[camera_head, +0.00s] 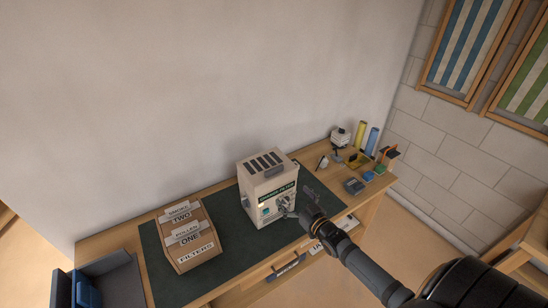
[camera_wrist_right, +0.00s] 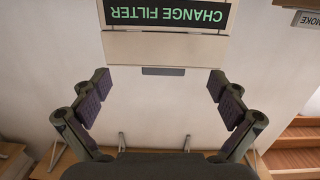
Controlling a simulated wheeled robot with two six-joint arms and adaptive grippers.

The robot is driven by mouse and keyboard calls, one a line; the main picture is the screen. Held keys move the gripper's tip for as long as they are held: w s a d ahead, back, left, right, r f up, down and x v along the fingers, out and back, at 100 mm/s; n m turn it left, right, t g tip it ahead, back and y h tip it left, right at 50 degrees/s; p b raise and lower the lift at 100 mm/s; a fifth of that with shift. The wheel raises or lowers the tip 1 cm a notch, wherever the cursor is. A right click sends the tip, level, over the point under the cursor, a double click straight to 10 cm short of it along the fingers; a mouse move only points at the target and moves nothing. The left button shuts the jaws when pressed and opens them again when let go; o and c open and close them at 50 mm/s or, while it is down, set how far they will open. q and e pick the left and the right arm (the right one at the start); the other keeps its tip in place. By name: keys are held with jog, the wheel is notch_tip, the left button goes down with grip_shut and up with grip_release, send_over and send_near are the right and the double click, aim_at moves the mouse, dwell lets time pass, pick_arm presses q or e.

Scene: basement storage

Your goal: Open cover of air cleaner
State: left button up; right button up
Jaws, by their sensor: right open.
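The air cleaner (camera_head: 250,183) is a beige box standing on the dark green mat, with dark slots on top. A grey tab (camera_head: 274,170) sits at its upper front edge. My right gripper (camera_head: 297,203) is in front of the cleaner. In the right wrist view my right gripper (camera_wrist_right: 160,97) has its fingers spread wide with nothing between them. The cleaner's beige edge (camera_wrist_right: 150,48) and upside-down "CHANGE FILTER" display (camera_wrist_right: 165,14) lie beyond the fingertips, and the grey tab (camera_wrist_right: 163,71) points between them. The cover looks shut. My left gripper is out of view.
A filter box (camera_head: 187,240) with cards reading "SMOKE TWO" and "POLLEN ONE" stands left on the mat (camera_head: 228,238). A grey bin (camera_head: 115,276) with blue contents is at lower left. Several small items, including a grey device (camera_head: 353,186), crowd the bench's right end.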

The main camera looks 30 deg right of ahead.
aim_at(275, 171)
jog(key=shift+t+y, duration=0.3)
jog(key=shift+t, duration=0.1)
jog(key=w+r+b, duration=0.1)
jog(key=w+b, duration=0.3)
jog(key=b, duration=0.1)
jog(key=w+a+r+b, duration=0.1)
jog(key=w+b, duration=0.1)
jog(key=shift+r, duration=0.35)
jog(key=w+b, duration=0.2)
jog(key=b, duration=0.1)
jog(key=w+b, duration=0.1)
jog(key=w, duration=0.1)
jog(key=shift+w+a+r+b, duration=0.1)
jog(key=shift+r+b, duration=0.25)
jog(key=shift+b, duration=0.05)
jog(key=shift+w+a+r, duration=0.1)
jog(key=shift+w+r, duration=0.05)
jog(key=shift+w, duration=0.3)
jog(key=shift+c, duration=0.4)
